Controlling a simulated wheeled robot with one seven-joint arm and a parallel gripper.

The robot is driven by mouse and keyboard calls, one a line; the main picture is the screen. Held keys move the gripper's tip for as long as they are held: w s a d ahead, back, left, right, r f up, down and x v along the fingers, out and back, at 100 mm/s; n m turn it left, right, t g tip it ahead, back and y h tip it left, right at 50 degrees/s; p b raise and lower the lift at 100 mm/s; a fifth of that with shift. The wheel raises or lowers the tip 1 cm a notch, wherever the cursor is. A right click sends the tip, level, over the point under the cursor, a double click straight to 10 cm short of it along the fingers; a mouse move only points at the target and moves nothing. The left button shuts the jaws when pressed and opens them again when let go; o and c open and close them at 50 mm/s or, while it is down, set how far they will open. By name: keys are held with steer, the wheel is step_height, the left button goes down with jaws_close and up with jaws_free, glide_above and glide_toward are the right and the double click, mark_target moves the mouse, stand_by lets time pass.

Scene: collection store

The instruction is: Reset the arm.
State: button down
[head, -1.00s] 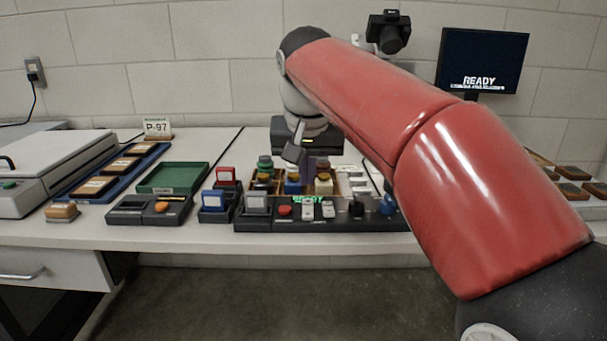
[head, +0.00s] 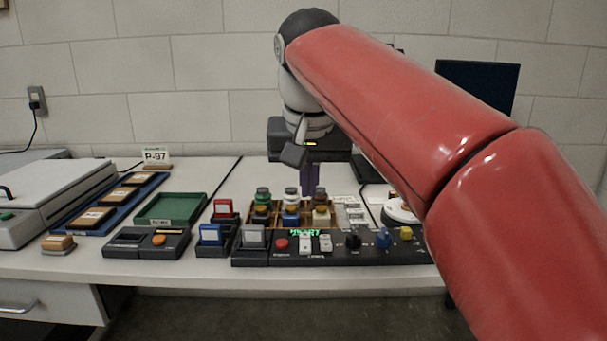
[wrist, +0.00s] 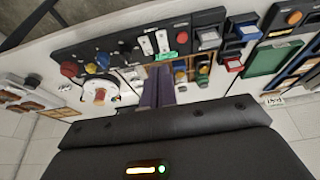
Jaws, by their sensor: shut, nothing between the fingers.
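My red arm crosses the right half of the head view and bends down at its far end over the back of the table. My gripper (head: 310,178) hangs there with its purple fingers together and nothing between them. In the head view it is behind or above the wooden rack (head: 250,224) of coloured-lid jars (head: 291,205). In the wrist view the fingers of my gripper (wrist: 158,88) show beyond the dark gripper body, apart from the items beneath. The exact height above the table cannot be told.
A black control panel (head: 345,252) with buttons and knobs lies along the front. To the left are stamps (head: 210,235), a green tray (head: 155,208), a blue tray (head: 75,227) and a grey-lidded machine (head: 45,195). A dark monitor (head: 490,85) is partly hidden by my arm.

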steer(key=s+d+f, duration=0.7)
steer(key=s+f, duration=0.2)
steer(key=f, duration=0.3)
steer(key=s+d+f+t, duration=0.1)
steer(key=s+d+f, duration=0.6)
steer(key=f, duration=0.5)
steer(key=shift+s, duration=0.9)
steer(key=shift+d, duration=0.1)
